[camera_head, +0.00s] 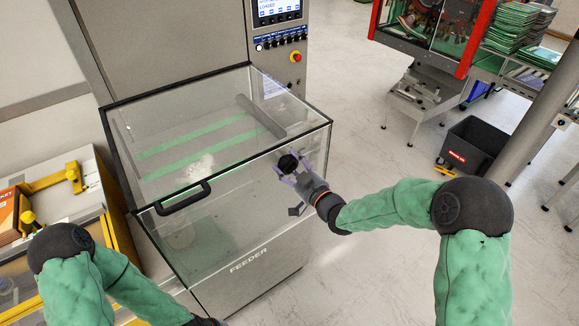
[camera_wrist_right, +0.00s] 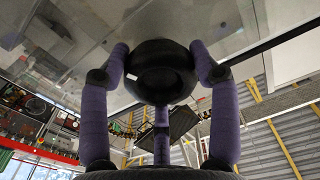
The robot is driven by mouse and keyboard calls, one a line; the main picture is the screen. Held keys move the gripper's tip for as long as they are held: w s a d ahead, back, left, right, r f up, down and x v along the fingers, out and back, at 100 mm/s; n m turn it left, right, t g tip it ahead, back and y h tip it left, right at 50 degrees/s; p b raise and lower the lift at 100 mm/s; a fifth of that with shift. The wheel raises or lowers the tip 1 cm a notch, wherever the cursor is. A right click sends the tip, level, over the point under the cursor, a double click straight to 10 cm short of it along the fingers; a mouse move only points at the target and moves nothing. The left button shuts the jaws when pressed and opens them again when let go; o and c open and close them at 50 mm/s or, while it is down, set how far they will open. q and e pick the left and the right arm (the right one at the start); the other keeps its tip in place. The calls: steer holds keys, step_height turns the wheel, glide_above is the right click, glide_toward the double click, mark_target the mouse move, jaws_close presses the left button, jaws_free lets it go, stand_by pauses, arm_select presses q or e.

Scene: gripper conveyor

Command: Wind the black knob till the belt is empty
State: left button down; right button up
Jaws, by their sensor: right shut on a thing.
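The black knob (camera_head: 288,164) sits on the clear front side of the feeder box near its right corner. My right gripper (camera_head: 292,172) is shut on the knob. In the right wrist view the knob (camera_wrist_right: 160,72) is large and round, between the purple fingers (camera_wrist_right: 161,75). The belt (camera_head: 190,148), with two green strips, shows through the clear lid. A pale, blurred patch lies at its near edge; I cannot tell what it is. My left arm enters at the lower left, and its gripper is out of frame.
The feeder lid has a black handle (camera_head: 183,198) at the front. A control panel (camera_head: 278,12) with a red button (camera_head: 295,57) stands behind. A dark bin (camera_head: 474,146) is on the floor to the right. A yellow-framed unit (camera_head: 68,215) is at left.

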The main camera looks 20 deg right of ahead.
steer(key=m, duration=0.3)
steer(key=shift+s+a+f+b, duration=0.1)
steer(key=shift+f+b, duration=0.2)
steer(key=shift+b, duration=0.05)
steer(key=m, duration=0.7)
steer(key=shift+m, duration=0.3)
steer(key=m, duration=0.3)
steer(key=shift+a+m+p, duration=0.1)
steer(key=shift+m+p, duration=0.2)
steer(key=shift+p, duration=0.05)
steer(key=m+p, duration=0.1)
steer(key=m, duration=0.2)
steer(key=shift+m, duration=0.3)
steer(key=m+p, duration=0.1)
steer(key=m, duration=0.2)
steer(key=shift+r+m, duration=0.1)
steer(key=shift+m, duration=0.2)
steer(key=m+p, duration=0.1)
steer(key=m, duration=0.2)
steer(key=shift+m, duration=0.3)
steer(key=shift+r+m+p, duration=0.1)
steer(key=shift+m+p, duration=0.7)
steer(key=shift+m, duration=0.9)
